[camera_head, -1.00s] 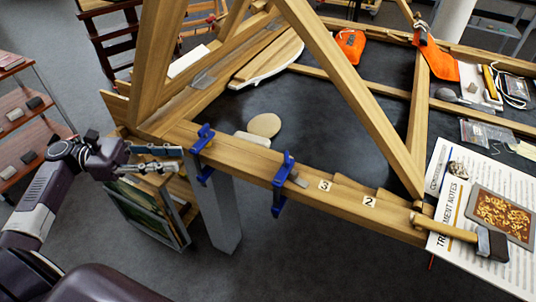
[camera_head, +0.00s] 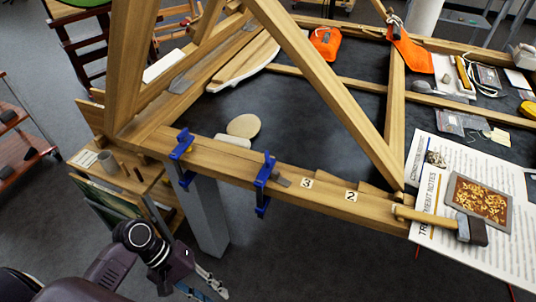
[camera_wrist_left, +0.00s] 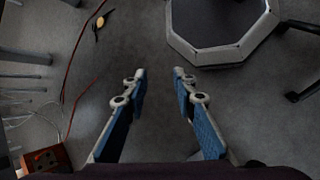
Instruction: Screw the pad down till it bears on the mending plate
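Two blue clamps, a left one (camera_head: 180,148) and a right one (camera_head: 263,180), grip the front wooden rail (camera_head: 225,163). Their lower screw ends hang beneath it; their pads are too small to make out. A small grey metal piece (camera_head: 281,181) lies on the rail beside the right clamp, and a grey plate (camera_head: 179,83) lies on the left rail. I cannot tell which is the mending plate. My left gripper (camera_head: 208,286) is low in front of the rail, apart from both clamps. Its blue-padded fingers are open and empty in the left wrist view (camera_wrist_left: 160,75). My right gripper is not in view.
A small wooden shelf with a cup (camera_head: 108,160) stands at the left. A dark octagonal object (camera_wrist_left: 222,30) and floor cables show below the left gripper.

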